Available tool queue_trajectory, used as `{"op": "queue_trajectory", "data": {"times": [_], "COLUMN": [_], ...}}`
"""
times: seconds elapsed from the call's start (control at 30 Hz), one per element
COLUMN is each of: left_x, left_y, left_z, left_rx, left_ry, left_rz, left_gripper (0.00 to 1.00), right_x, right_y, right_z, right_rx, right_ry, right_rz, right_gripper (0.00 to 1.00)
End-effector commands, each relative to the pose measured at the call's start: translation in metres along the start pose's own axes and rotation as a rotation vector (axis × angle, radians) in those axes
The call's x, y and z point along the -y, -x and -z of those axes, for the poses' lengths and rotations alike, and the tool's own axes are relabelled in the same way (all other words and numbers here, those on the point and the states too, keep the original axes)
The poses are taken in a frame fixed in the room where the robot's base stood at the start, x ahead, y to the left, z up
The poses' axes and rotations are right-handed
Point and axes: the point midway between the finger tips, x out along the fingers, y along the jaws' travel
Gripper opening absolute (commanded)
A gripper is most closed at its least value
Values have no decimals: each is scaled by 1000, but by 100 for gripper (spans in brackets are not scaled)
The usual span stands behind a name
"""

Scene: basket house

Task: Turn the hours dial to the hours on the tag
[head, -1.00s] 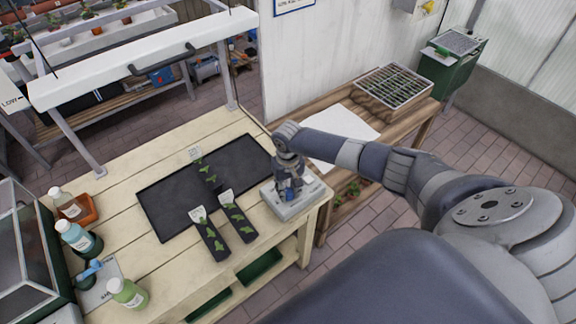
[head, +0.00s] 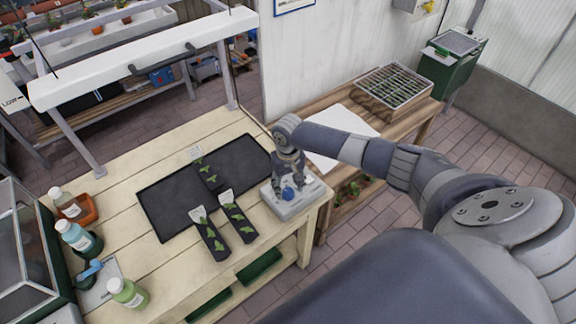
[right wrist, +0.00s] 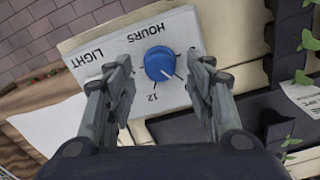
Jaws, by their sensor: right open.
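In the head view the blue knob (head: 288,194) sits on the box (head: 292,207) at the table's right corner. My right gripper (head: 287,182) is above the box. In the right wrist view its fingers (right wrist: 160,80) are open, apart on either side of the knob, with nothing between them gripped.
A black mat (head: 165,205) holds several dark strips with green leaves and white tags. Bottles (head: 75,235) stand at the table's left. A lamp frame (head: 150,60) spans above the table.

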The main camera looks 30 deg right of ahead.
Motion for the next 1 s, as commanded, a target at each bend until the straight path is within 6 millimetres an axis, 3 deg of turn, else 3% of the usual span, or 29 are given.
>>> {"op": "queue_trajectory", "data": {"times": [0.2,0.43,0.6,1.0], "left_x": [0,-1,-1,-1], "left_y": [0,0,0,0], "left_z": [1,1,1,1], "left_rx": [0,0,0,0], "left_ry": [0,0,0,-1], "left_rz": [-1,-1,-1,-1], "left_gripper": [20,20,20,20], "right_x": [0,0,0,0], "right_y": [48,86,98,99], "right_z": [1,1,0,0], "right_rx": [-6,-3,-2,-1], "right_ry": [1,0,0,-1], "right_rz": [0,0,-1,-1], "right_gripper": [49,49,49,49]}}
